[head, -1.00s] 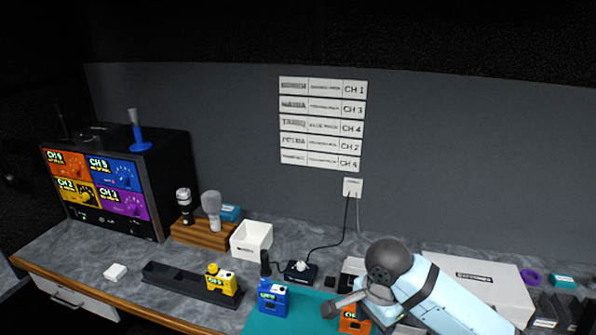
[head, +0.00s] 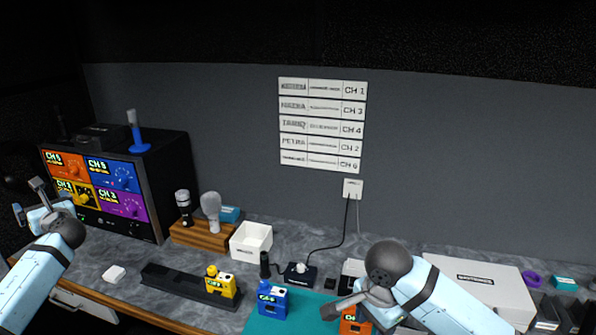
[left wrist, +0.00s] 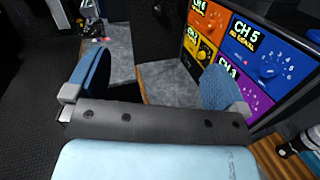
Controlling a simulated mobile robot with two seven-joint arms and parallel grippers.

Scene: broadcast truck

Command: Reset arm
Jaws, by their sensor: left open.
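My left gripper (head: 37,202) is raised in front of the channel monitor (head: 124,205) at the left of the head view. Its fingers are apart with nothing between them; the left wrist view shows the two blue finger pads (left wrist: 155,85) wide apart. My right arm comes in from the lower right, and its gripper (head: 347,309) is in front of an orange pack (head: 355,322) on the teal mat (head: 262,328). The arm partly hides that pack, and I cannot tell whether the right fingers are open or touch it.
A blue pack (head: 272,300) stands on the mat. A yellow pack (head: 220,284) sits in a black rail (head: 178,285). Microphones stand in a wooden holder (head: 200,234) beside a white bin (head: 250,240). A small white block (head: 114,273) lies at the front left. A white case (head: 480,283) lies right.

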